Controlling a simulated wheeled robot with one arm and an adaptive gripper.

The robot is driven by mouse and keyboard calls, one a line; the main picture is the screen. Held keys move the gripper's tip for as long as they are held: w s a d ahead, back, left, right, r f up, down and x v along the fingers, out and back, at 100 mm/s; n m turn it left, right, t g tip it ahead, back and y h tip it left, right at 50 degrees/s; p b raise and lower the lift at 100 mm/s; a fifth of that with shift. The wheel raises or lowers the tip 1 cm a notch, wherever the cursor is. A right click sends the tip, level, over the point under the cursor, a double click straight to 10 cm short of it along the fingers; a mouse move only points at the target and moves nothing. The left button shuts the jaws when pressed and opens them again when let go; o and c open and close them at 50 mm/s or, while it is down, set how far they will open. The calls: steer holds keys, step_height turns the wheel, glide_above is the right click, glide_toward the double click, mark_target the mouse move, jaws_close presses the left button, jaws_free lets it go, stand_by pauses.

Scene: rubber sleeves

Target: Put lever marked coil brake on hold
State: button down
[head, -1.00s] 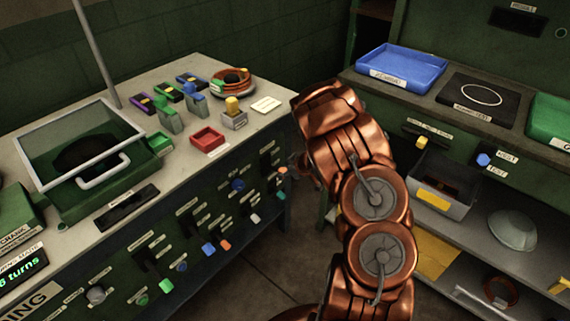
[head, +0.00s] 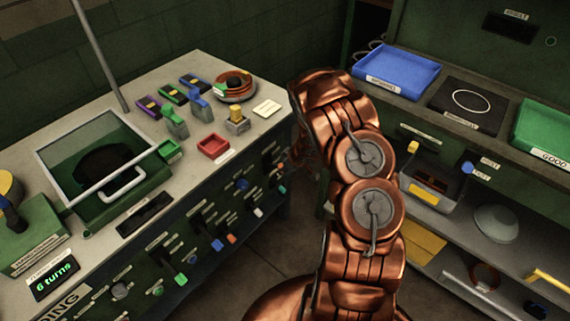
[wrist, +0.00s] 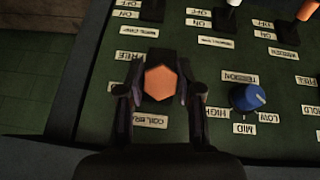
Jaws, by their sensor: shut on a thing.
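In the wrist view, an orange hexagonal knob (wrist: 160,82) sits between the two dark fingers of my gripper (wrist: 157,92), which is shut on it. The coil brake label (wrist: 150,120) shows upside down just below the knob, partly readable. The free label (wrist: 130,57) is at the knob's upper left. A hold label cannot be read; a finger covers part of the panel there. In the head view, my copper arm reaches to the right end of the left console's front panel (head: 170,235), and the gripped knob is hidden.
Right of the knob is a blue tension dial (wrist: 248,97). The right workbench carries a blue tray (head: 397,75) and a green tray (head: 545,130). Dark floor lies between the benches.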

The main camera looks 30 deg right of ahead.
steer(key=shift+w+a, duration=0.1)
stand_by(0.4)
steer(key=c, duration=1)
jaws_free()
steer(key=shift+o, duration=1.2)
steer(key=shift+r, duration=0.2)
steer(key=v, duration=1.2)
